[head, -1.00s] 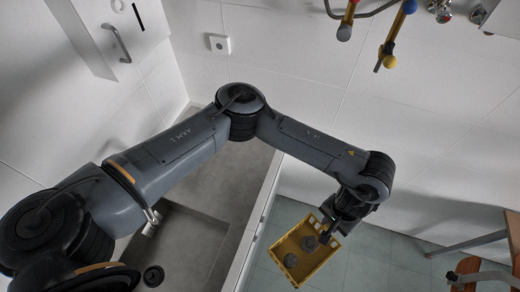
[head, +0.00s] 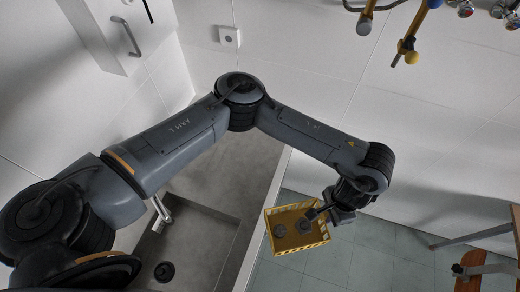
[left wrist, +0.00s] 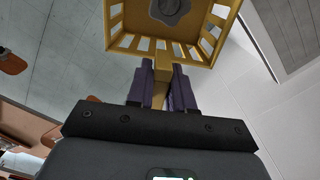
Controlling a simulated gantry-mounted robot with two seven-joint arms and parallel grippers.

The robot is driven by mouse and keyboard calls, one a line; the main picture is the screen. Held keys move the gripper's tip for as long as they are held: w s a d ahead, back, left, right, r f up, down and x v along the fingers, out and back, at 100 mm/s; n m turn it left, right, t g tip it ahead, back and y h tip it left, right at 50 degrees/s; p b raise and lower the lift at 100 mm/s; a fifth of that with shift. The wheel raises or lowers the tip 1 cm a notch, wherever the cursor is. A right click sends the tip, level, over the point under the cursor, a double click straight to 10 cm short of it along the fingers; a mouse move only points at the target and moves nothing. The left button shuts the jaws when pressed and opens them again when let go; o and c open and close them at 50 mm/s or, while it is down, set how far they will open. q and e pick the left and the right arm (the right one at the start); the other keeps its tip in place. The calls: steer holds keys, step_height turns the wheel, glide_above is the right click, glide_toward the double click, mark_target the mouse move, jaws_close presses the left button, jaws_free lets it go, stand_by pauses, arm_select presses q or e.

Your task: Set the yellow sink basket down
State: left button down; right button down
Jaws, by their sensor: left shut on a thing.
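The yellow sink basket (head: 296,230) hangs in the air in the head view, to the right of the sink counter's edge and above the tiled floor. Roundish grey things (head: 304,226) lie inside it. My right gripper is not in view.
The grey counter (head: 268,205) with a sunken sink (head: 200,248), drain and metal tap (head: 160,212) lies left of the basket. Taps and pipes (head: 408,45) are on the wall at upper right. A chair or bench (head: 475,262) stands at far right. Tiled floor (head: 370,258) is clear between.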

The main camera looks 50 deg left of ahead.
arm_select(q)
steer(key=w+a+f+m+b, duration=0.2)
steer(key=w+a+m+b, duration=0.15)
steer(key=a, duration=0.65)
steer(key=w+a+f+m+b, duration=0.2)
steer(key=a+f+m+b, duration=0.15)
steer(key=a, duration=0.65)
steer(key=w+a+f+m+b, duration=0.2)
steer(key=w+a+m+b, duration=0.15)
steer(key=a, duration=0.65)
steer(key=s+a+f+b, duration=0.1)
steer(key=s+a+f, duration=0.4)
steer(key=a+f, duration=0.5)
steer(key=shift+a+f, duration=0.25)
steer(key=shift+a, duration=0.05)
steer(key=shift+f+b, duration=0.1)
steer(key=shift+b, duration=0.2)
